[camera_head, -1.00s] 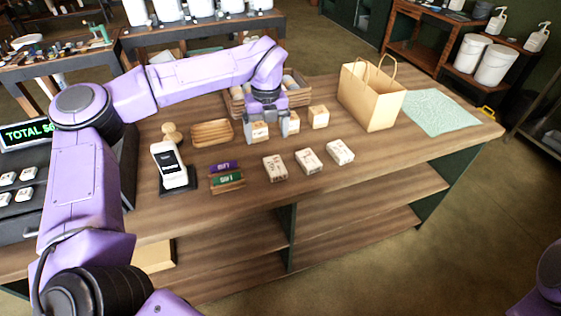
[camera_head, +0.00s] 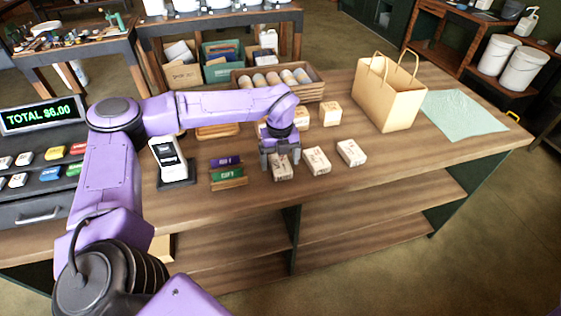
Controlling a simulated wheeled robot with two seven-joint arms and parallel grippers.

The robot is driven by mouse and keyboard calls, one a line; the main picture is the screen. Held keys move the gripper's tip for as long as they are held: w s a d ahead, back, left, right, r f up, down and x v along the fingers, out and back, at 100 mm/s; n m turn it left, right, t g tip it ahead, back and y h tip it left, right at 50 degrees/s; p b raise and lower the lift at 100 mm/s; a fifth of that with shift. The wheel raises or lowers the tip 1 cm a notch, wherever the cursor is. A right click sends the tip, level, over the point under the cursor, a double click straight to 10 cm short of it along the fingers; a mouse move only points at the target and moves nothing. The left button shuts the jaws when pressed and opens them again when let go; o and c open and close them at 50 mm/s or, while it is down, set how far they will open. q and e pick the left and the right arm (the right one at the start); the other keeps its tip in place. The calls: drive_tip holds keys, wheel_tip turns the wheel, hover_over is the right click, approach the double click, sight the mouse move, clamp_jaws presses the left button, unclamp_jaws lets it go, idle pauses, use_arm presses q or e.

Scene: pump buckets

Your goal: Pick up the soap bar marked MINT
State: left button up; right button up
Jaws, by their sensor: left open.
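Several small wrapped soap bars lie on the wooden counter in two rows. In the front row are a left bar (camera_head: 282,172), a middle bar (camera_head: 317,161) and a right bar (camera_head: 351,152). In the back row a right bar (camera_head: 330,113) shows clearly; others there are partly hidden by my left arm. The print is too small to tell which one is marked MINT. My left gripper (camera_head: 281,160) is open, pointing down at the left front bar, its fingers at either side of the bar's far end. Contact cannot be told. My right gripper is out of view.
A paper bag (camera_head: 388,98) and a pale green cloth (camera_head: 463,114) are at the right. A card reader (camera_head: 169,160), small signs (camera_head: 228,174) and a till (camera_head: 40,165) are at the left. A wooden crate (camera_head: 310,91) stands behind. The counter's front strip is clear.

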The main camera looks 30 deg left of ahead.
use_arm(q)
drive_tip(key=shift+s+f, duration=0.1)
drive_tip(key=shift+f, duration=0.55)
drive_tip(key=shift+w+f, duration=0.1)
drive_tip(key=shift+w, duration=0.1)
drive_tip(key=shift+c, duration=0.3)
drive_tip(key=c, duration=1.1)
drive_tip(key=shift+s, duration=0.1)
